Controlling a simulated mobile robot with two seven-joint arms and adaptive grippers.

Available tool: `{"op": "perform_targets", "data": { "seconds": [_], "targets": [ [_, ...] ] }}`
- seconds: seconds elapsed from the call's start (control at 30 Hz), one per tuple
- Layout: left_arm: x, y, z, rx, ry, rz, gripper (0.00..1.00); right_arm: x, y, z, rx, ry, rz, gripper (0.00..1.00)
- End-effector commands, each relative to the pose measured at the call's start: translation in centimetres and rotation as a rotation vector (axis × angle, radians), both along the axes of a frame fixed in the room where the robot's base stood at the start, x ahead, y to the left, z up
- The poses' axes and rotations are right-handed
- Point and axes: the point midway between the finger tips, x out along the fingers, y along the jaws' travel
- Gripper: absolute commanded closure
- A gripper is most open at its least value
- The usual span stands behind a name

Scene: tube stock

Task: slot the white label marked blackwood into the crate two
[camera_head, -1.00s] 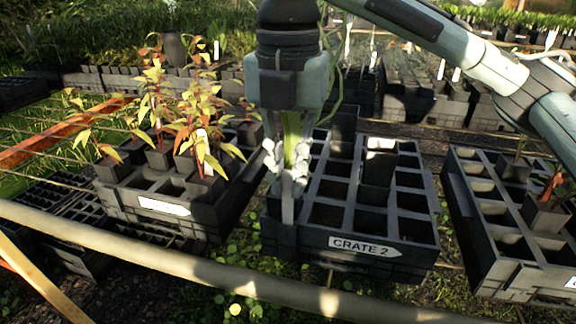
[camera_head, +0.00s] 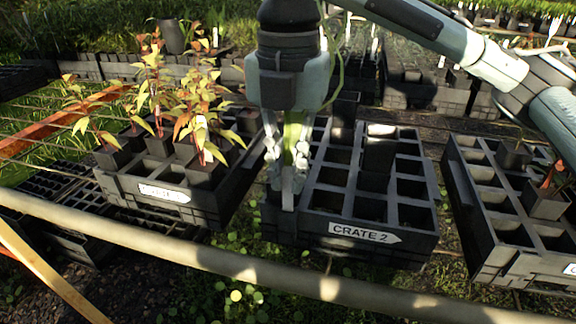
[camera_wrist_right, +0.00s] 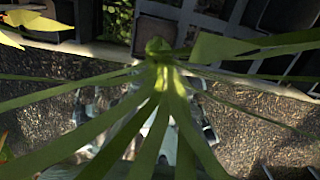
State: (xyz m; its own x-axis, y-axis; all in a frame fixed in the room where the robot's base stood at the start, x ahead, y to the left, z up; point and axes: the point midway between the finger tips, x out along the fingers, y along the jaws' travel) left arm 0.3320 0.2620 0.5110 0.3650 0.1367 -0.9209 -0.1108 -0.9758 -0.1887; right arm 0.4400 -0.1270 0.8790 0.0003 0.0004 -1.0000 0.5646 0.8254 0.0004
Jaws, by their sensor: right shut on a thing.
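Crate two (camera_head: 424,240) is a black divided crate in the middle of the head view, with a white "CRATE 2" tag on its front. My right gripper (camera_head: 287,158) is over its left side. It is shut on a plant with long green strap leaves (camera_wrist_right: 160,105), whose leaves spread across the right wrist view. The fingers hide the held part, and I cannot tell whether it touches the crate. A dark pot (camera_head: 376,165) stands in a middle cell of crate two. I cannot make out a label marked blackwood. My left gripper is not in view.
A crate (camera_head: 120,188) of red and yellow leaved plants stands at the left. Another crate (camera_head: 490,262) with a few pots stands at the right. A pale rail (camera_head: 215,268) crosses the front. Several white labels, unreadable here, stand in the back rows.

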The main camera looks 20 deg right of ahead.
Motion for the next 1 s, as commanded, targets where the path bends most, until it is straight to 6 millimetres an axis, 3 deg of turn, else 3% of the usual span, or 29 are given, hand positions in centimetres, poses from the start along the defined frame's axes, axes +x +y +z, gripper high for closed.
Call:
{"op": "perform_targets", "data": {
  "seconds": [0.27, 0.3, 0.5, 0.83, 1.0],
  "targets": [
    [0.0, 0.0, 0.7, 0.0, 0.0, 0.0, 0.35, 0.0, 0.0, -0.3, 0.0, 0.001, 0.0, 0.95],
    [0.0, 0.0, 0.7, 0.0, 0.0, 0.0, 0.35, 0.0, 0.0, -0.3, 0.001, 0.001, 0.0, 0.86],
    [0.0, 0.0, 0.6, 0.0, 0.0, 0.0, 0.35, 0.0, 0.0, -0.4, 0.001, 0.001, 0.0, 0.63],
    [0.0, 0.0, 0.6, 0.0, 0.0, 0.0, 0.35, 0.0, 0.0, 0.0, 0.001, -0.001, 0.0, 0.63],
    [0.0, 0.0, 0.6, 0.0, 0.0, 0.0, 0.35, 0.1, 0.1, 2.2, 0.002, -0.004, 0.001, 0.63]
  ]
}}
